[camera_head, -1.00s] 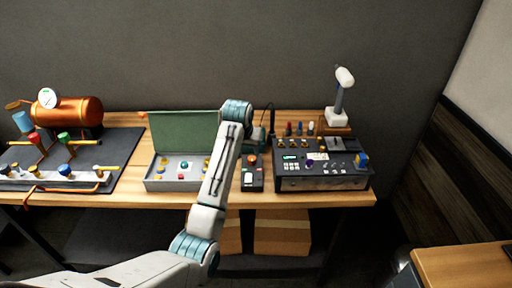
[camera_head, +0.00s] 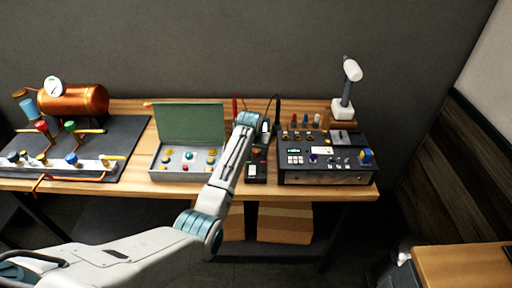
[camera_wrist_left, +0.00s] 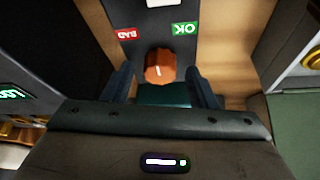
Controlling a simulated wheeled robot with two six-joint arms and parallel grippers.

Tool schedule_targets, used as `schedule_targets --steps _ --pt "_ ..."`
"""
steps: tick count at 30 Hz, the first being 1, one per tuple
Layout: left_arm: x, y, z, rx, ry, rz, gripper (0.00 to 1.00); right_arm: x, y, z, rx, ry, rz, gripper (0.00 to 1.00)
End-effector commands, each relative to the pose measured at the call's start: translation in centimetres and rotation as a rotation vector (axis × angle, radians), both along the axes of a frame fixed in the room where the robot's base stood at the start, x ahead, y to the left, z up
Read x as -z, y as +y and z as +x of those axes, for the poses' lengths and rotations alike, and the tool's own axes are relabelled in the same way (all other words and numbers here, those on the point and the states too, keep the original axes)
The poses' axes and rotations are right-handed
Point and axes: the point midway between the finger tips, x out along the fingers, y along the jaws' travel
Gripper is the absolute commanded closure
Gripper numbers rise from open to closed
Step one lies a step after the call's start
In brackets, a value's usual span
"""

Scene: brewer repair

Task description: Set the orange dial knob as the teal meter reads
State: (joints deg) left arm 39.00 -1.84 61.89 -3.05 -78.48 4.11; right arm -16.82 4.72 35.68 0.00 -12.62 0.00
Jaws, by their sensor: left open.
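The orange dial knob (camera_wrist_left: 160,66) has a pale pointer mark and sits on a dark panel in the left wrist view. My left gripper (camera_wrist_left: 161,86) is open, with one finger on each side of the knob; contact is not clear. A dark teal part (camera_wrist_left: 165,95) lies just below the knob; I cannot tell whether it belongs to the meter. The panel carries a red BAD label (camera_wrist_left: 127,34) and a green OK label (camera_wrist_left: 185,29), both upside down. In the head view, the arm partly hides the handheld device (camera_head: 257,171). My right gripper is not in view.
A black console (camera_head: 328,178) with a small lit teal readout (camera_head: 293,150) stands right of the device. An open green-lidded case (camera_head: 190,122) stands left. A red probe (camera_head: 235,108) and black probe (camera_head: 277,110) stand behind. A copper tank (camera_head: 75,100) is far left.

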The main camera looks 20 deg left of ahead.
Motion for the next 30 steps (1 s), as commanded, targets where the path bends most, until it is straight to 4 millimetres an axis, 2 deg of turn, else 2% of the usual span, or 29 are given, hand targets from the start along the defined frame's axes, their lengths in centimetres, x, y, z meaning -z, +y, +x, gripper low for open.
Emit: schedule_targets --steps 4,10,11,17,30 --pt "0.3 0.0 0.1 0.000 0.000 0.000 0.48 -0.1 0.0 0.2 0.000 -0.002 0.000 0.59" --pt "0.3 0.0 0.1 0.000 0.000 0.000 0.48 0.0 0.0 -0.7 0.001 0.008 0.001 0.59" --pt "0.3 0.0 0.1 0.000 0.000 0.000 0.52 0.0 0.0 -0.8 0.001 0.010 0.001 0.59" --pt "0.3 0.0 0.1 0.000 -0.001 0.000 0.91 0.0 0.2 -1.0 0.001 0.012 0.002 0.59" --pt "0.2 -0.1 0.2 -0.087 0.000 0.000 0.92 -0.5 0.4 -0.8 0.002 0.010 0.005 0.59"
